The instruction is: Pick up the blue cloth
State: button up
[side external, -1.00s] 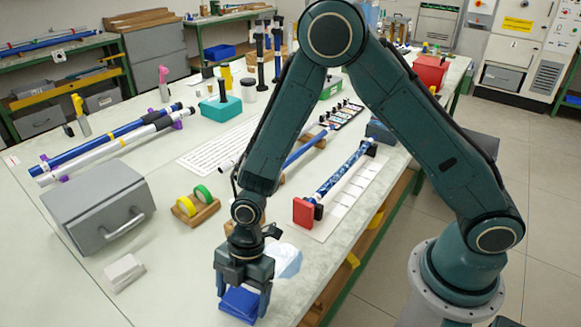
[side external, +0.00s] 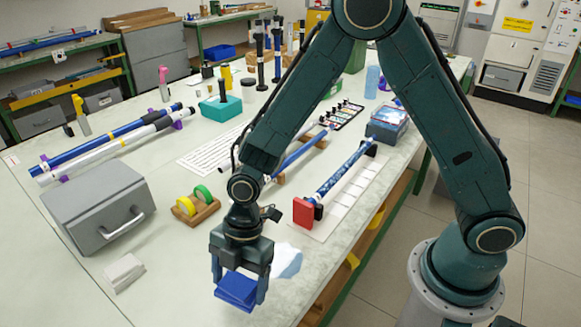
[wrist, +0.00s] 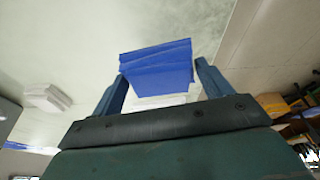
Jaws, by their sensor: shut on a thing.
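The blue cloth (side external: 237,289) is a folded, layered stack between the fingers of my gripper (side external: 239,286). In the side view my gripper is shut on it, pointing down, and holds it a little above the pale tabletop near the front. The wrist view also shows the blue cloth (wrist: 157,66) between the two fingers of my gripper (wrist: 160,80), with its layers stacked. Part of the cloth is hidden by the fingers.
A crumpled pale cloth (side external: 286,261) lies just right of my gripper. A white folded stack (side external: 124,272) and a grey box (side external: 99,206) are to the left. A wooden holder with tape rolls (side external: 196,206) and a rod with a red end block (side external: 304,212) stand behind.

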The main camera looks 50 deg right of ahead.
aim_at(239, 276)
notch_tip(239, 276, up, 15)
dwell(0.4)
dwell(0.4)
jog(key=o, duration=0.3)
jog(key=shift+c, duration=1.1)
jog(key=w+d+f+m, duration=0.15)
jog(key=w+d, duration=0.25)
jog(key=d, duration=0.5)
jog(key=w+d+m+t, duration=0.15)
jog(key=w+d, duration=0.25)
jog(key=d, duration=0.5)
jog(key=w+d+f+m, duration=0.15)
jog(key=w+d, duration=0.25)
jog(key=d, duration=0.6)
jog(key=s+d+f+m, duration=0.1)
jog(key=s+d, duration=0.2)
jog(key=d, duration=0.7)
jog(key=s+d+m, duration=0.2)
jog(key=s+d, duration=0.1)
jog(key=d, duration=0.7)
jog(key=s+d+f+m+t, duration=0.1)
jog(key=s+d, duration=0.2)
jog(key=d, duration=0.6)
jog(key=shift+s+d+f+h, duration=0.3)
jog(key=shift+d, duration=0.1)
